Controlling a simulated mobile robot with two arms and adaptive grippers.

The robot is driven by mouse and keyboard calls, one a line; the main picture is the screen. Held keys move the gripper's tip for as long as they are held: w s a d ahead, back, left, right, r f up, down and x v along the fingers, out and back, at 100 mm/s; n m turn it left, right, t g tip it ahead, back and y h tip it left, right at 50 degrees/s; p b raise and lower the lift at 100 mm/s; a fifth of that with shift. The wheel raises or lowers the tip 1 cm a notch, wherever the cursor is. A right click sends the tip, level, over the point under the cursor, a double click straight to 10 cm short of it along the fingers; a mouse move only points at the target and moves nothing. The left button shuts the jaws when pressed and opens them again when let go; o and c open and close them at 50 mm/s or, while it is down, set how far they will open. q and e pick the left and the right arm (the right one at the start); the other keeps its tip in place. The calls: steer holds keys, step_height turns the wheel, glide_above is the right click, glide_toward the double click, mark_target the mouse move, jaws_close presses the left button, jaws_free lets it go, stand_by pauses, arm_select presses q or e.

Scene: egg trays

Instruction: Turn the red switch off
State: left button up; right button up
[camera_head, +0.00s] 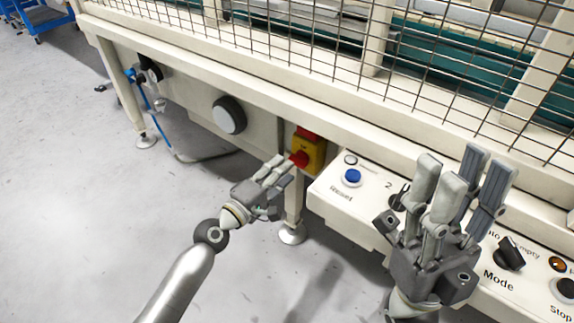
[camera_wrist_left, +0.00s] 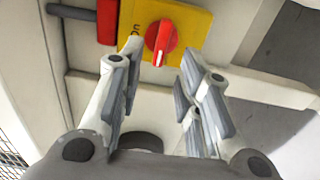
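The red switch (camera_head: 299,159) is a rotary knob on a yellow box (camera_head: 314,153) mounted under the machine's frame. In the left wrist view the red knob (camera_wrist_left: 161,43) sits on its yellow plate (camera_wrist_left: 192,22), with a white mark pointing toward the gripper. My left gripper (camera_head: 280,167) is just left of the switch. In the left wrist view its fingers (camera_wrist_left: 158,65) are apart, with the knob beyond and between the tips, apparently not gripped. My right gripper (camera_head: 457,170) is open, fingers up, in front of the control panel, and looks empty.
A control panel (camera_head: 335,197) with a blue Reset button (camera_head: 351,177), a black Mode knob (camera_head: 509,253) and a Stop button (camera_head: 565,288) lies right of the switch. A wire mesh guard (camera_head: 300,45) stands above. A table leg (camera_head: 293,205) is below the switch.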

arm_select(q)
steer(key=v, duration=0.8)
steer(key=shift+s+a, duration=0.2)
steer(key=shift+s, duration=0.05)
